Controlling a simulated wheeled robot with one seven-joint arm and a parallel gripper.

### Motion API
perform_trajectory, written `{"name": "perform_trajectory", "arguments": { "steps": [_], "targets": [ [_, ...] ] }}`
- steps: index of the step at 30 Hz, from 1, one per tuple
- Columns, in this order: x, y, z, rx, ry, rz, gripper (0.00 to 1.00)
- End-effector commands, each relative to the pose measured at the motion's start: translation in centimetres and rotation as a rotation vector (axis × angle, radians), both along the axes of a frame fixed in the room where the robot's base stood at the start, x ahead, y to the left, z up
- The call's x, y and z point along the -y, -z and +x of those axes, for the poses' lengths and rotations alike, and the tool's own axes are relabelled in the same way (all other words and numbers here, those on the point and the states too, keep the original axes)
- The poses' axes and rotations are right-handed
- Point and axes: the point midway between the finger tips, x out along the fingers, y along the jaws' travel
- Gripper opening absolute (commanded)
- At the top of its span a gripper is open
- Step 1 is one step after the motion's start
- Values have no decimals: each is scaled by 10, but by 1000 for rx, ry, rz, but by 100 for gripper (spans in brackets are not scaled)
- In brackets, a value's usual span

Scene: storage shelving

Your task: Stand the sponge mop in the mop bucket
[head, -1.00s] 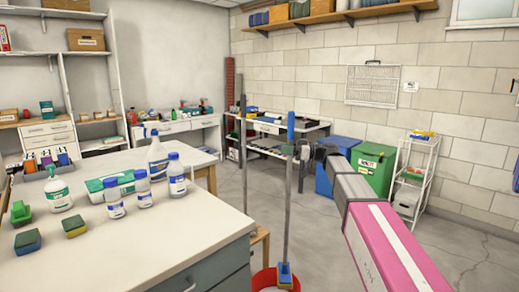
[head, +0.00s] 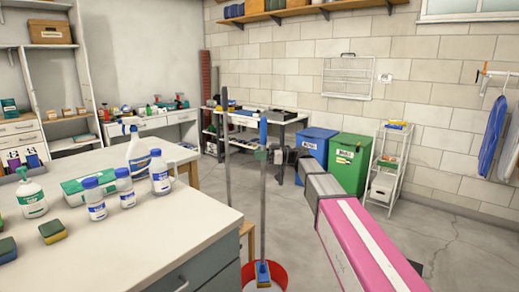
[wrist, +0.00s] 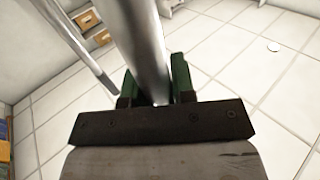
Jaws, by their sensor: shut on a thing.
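The sponge mop stands near upright, with a grey pole, a blue grip (head: 263,130) on top and a blue and yellow sponge head (head: 262,272) at the bottom. The head shows within the outline of the red mop bucket (head: 281,274), low in the head view. The bucket's lower part is cut off, and I cannot tell whether the head touches its floor. My gripper (head: 264,155) is shut on the pole below the blue grip. In the wrist view its green fingers (wrist: 158,88) flank the grey pole (wrist: 140,40).
The white-topped bench (head: 150,222) with bottles and sponges stands close on the left. A second thin pole (head: 227,150) rises left of the mop. A blue bin (head: 318,145), a green bin (head: 347,165) and a white cart (head: 385,175) stand behind. The floor at right is clear.

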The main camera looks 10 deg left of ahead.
Motion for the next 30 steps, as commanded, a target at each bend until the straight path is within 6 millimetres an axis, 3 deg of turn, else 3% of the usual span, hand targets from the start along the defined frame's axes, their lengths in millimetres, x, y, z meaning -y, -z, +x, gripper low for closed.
{"name": "perform_trajectory", "arguments": {
  "steps": [30],
  "targets": [
    [0,105,0,-2,0,1,0]
  ]
}}
